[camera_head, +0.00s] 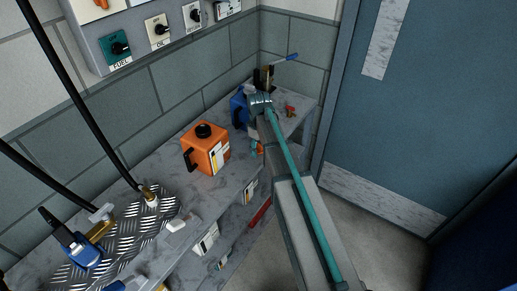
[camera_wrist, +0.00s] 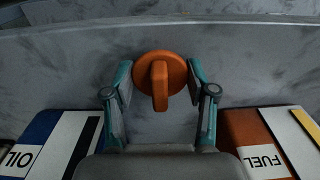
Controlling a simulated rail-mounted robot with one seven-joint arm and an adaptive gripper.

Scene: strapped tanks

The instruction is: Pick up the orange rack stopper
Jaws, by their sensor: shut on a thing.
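The orange rack stopper (camera_wrist: 160,88) shows in the wrist view as a round orange disc with a raised grip bar, against the grey marbled shelf edge. My gripper (camera_wrist: 158,74) has its two teal-and-grey fingers on the left and right sides of the disc, shut on it. In the head view a small orange piece, apparently the stopper (camera_head: 258,149), shows at the shelf's front edge beside my arm. The arm hides most of the gripper there.
An orange canister (camera_head: 206,154) and a blue canister (camera_head: 239,109) stand on the marbled shelf (camera_head: 158,182). A small red piece (camera_head: 291,111) lies near the far end. Labels reading OIL (camera_wrist: 18,160) and FUEL (camera_wrist: 263,161) flank the gripper. A blue-grey door (camera_head: 430,110) is at right.

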